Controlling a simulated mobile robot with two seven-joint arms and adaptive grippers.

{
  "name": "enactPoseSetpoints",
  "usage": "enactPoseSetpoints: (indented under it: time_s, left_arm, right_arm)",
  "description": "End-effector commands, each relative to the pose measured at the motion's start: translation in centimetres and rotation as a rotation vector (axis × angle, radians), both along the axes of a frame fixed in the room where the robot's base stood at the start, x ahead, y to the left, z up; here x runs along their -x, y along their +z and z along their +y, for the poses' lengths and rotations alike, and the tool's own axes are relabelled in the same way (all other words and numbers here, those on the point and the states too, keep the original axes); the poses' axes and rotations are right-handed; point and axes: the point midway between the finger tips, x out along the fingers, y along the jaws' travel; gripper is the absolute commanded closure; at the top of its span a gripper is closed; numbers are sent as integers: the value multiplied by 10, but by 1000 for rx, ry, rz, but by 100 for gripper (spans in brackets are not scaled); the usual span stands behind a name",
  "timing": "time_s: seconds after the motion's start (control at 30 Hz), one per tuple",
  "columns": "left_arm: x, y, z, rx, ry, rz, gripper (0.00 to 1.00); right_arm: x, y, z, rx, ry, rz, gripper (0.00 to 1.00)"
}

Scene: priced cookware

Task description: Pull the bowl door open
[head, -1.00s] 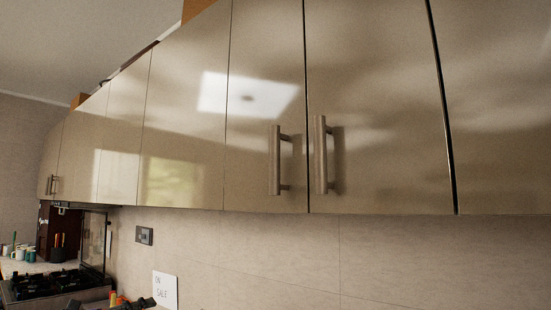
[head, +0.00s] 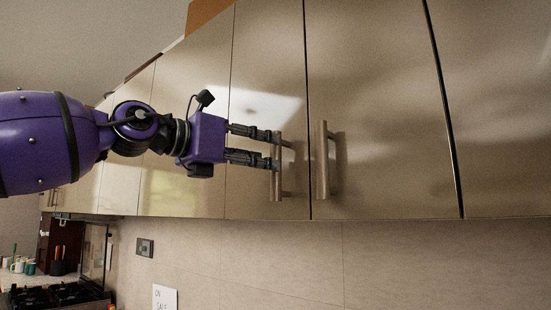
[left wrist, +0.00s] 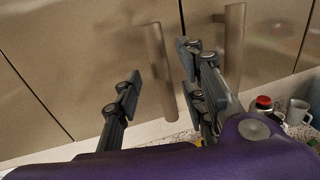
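Two tall cabinet doors meet at a dark seam: a left door (head: 262,60) and a right door (head: 380,80), both glossy beige and shut. I cannot tell which is the bowl door. The left door has a vertical metal bar handle (head: 276,186), and the right door has a similar handle (head: 322,160). My left gripper (head: 272,148) is open, its fingertips at the left door's handle. In the left wrist view one handle (left wrist: 160,75) shows between the open fingers (left wrist: 158,75), and another handle (left wrist: 235,45) is to the right. I cannot tell whether the fingers touch it.
More shut cabinet doors (head: 170,110) run to the left behind my arm. A stove (head: 55,296) is at lower left. Mugs (left wrist: 297,110) stand on the right in the left wrist view.

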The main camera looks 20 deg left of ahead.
Motion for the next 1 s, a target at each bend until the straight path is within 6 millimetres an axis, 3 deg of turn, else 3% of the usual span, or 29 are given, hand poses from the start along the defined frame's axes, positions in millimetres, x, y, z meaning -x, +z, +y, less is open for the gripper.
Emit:
enactPoseSetpoints:
  time_s: [0.3,0.77,1.0]
  left_arm:
    - [-33,0,-19,0,1,1,62]
    - [-40,1,-24,2,0,-1,62]
    - [-40,0,-24,2,0,-1,92]
  right_arm:
    - [-1,1,0,0,0,-2,31]
    - [-1,1,0,-1,-1,-3,31]
    - [-1,1,0,-1,-1,-3,31]
